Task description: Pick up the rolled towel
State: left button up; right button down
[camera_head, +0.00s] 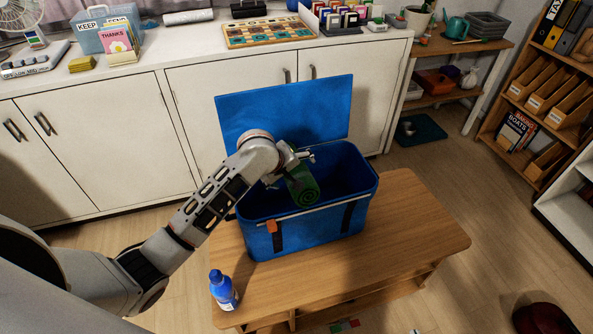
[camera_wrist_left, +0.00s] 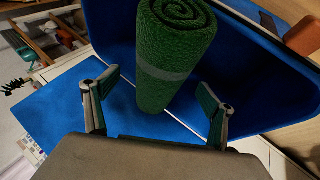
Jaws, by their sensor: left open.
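The rolled towel (camera_head: 303,186) is green with a spiral end and a grey band around its middle. It stands in the open blue box (camera_head: 292,240) on the wooden table, leaning at the near inner side. In the left wrist view the towel (camera_wrist_left: 172,45) lies ahead of and between the fingers. My left gripper (camera_head: 291,165) is over the box, at the towel's upper end. The left wrist view shows its fingers (camera_wrist_left: 157,108) spread wide, with a gap to the towel on each side. My right gripper is in neither view.
The box's blue lid (camera_head: 285,108) stands open at the back. A blue bottle (camera_head: 223,290) stands at the table's (camera_head: 410,240) front left. The table is bare to the right of the box. White cabinets (camera_head: 120,150) stand behind.

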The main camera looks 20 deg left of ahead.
pick_arm(q)
jog(key=x, duration=0.3)
jog(key=shift+w+d+f, duration=0.15)
jog(key=shift+f, duration=0.15)
jog(key=shift+w+f, duration=0.3)
jog(key=shift+f, duration=0.05)
jog(key=c, duration=1.5)
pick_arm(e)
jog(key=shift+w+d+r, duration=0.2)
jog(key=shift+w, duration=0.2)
pick_arm(q)
jog(key=shift+r, duration=0.15)
jog(key=shift+r, duration=9.95)
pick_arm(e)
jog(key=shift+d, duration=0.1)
